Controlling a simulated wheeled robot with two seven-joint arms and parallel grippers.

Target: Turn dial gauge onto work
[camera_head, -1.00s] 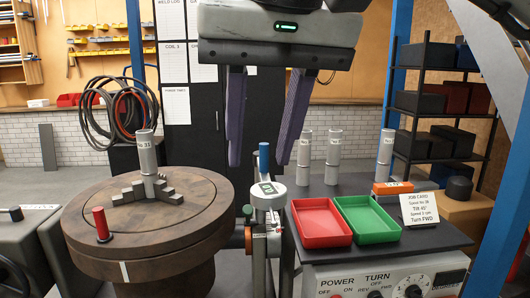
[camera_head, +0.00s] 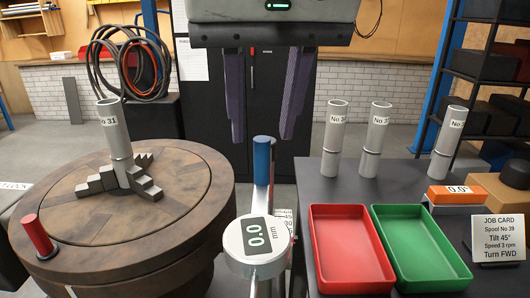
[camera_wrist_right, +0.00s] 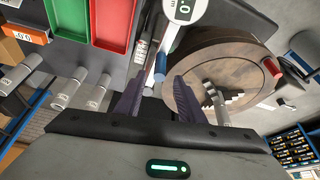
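The dial gauge (camera_head: 258,246) is a round white head reading 0.0 mm, on a post with a blue handle (camera_head: 262,158). It stands between the turntable and the trays. The workpiece, a grey spool marked No 31 (camera_head: 114,130), stands upright in the stepped jaws of the brown turntable (camera_head: 60,240). My right gripper (camera_head: 262,138) is open and empty, its purple fingers pointing down either side of the blue handle in the picture, apparently above or behind it. In the right wrist view the fingers (camera_wrist_right: 158,95) are apart, with the blue handle (camera_wrist_right: 160,65) beyond them. My left gripper is not seen.
A red tray (camera_head: 348,284) and a green tray (camera_head: 425,284) sit on the bench at right. Several grey spools (camera_head: 375,140) stand behind them. An orange 0.0° readout (camera_head: 456,194) and a job card (camera_head: 497,240) are at far right. A red knob (camera_head: 38,236) rises from the turntable's left edge.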

